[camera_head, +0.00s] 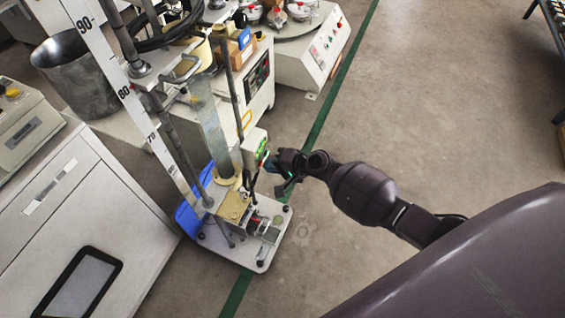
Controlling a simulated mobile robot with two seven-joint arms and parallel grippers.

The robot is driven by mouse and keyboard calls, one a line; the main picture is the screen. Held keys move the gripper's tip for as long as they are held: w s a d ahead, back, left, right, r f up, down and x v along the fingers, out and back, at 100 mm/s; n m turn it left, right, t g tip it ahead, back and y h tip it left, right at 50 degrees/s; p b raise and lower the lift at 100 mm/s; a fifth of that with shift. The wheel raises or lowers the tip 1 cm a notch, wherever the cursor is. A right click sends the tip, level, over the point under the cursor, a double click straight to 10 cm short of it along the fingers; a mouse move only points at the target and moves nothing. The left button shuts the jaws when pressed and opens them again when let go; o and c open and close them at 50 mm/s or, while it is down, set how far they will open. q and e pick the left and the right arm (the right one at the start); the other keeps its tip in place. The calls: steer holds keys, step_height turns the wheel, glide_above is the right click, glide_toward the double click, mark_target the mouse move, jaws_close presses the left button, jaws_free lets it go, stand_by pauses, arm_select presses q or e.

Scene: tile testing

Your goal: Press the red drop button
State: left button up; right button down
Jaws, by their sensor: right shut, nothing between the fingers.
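A drop-test stand with a tall white height scale (130,102) stands on a grey-white base plate (230,252). A small control box (254,143) is fixed to its right side, with a green lit spot and a small reddish spot on its right face. My right arm reaches in from the right. My right gripper (272,165) is shut and empty, its tip at or very near the control box's right face. The arm's wrist partly covers that side, and I cannot tell whether the fingers touch the button. My left gripper is not in view.
A white cabinet (95,225) stands at the left, close to the stand. A metal bucket (75,75) and a machine with a round top (300,60) stand behind. A green floor line (330,95) runs past the stand.

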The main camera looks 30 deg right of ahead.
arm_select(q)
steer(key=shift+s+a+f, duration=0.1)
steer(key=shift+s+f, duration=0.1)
arm_select(e)
steer(key=shift+w+a, duration=0.2)
steer(key=shift+w, duration=0.05)
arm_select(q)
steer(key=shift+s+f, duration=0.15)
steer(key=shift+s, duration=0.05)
